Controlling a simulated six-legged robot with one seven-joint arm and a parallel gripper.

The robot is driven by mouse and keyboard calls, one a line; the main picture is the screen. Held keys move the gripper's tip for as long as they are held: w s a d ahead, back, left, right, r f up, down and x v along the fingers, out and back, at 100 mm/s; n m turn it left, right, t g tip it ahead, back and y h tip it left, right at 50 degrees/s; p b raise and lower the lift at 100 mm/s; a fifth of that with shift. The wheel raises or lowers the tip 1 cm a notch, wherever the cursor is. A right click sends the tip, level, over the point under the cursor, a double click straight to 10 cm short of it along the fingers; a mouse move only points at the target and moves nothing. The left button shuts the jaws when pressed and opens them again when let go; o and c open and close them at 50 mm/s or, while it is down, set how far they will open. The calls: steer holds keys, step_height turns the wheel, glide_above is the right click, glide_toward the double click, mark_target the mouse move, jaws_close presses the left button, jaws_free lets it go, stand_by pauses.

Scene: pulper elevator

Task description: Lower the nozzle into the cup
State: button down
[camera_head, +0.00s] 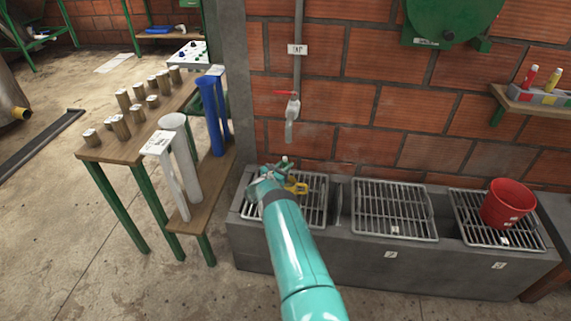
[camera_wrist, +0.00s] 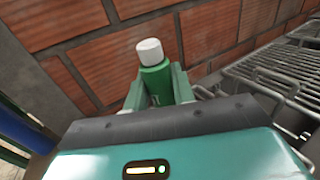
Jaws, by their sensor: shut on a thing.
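My gripper (camera_head: 283,168) is at the left grate, below a wall tap. In the wrist view, its jaws (camera_wrist: 159,98) are shut on a green cylindrical piece with a white tip (camera_wrist: 153,62), which points up and away from my wrist. I cannot tell whether this piece is the nozzle. The tap (camera_head: 292,107) has a red handle and a pale, translucent spout hanging above my gripper, apart from it. A red cup-shaped container (camera_head: 508,202) stands on the right grate, well away from my gripper. No other cup shows clearly.
A yellow object (camera_head: 297,188) lies beside my gripper, partly hidden. The middle grate (camera_head: 393,209) is empty. A wooden table (camera_head: 140,137) with several short cylinders stands at left, near tall white and blue tubes (camera_head: 212,112). The brick wall closes off the back.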

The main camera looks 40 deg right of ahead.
steer(key=shift+s+r, duration=0.15)
steer(key=shift+d, duration=0.1)
steer(key=shift+x, duration=0.85)
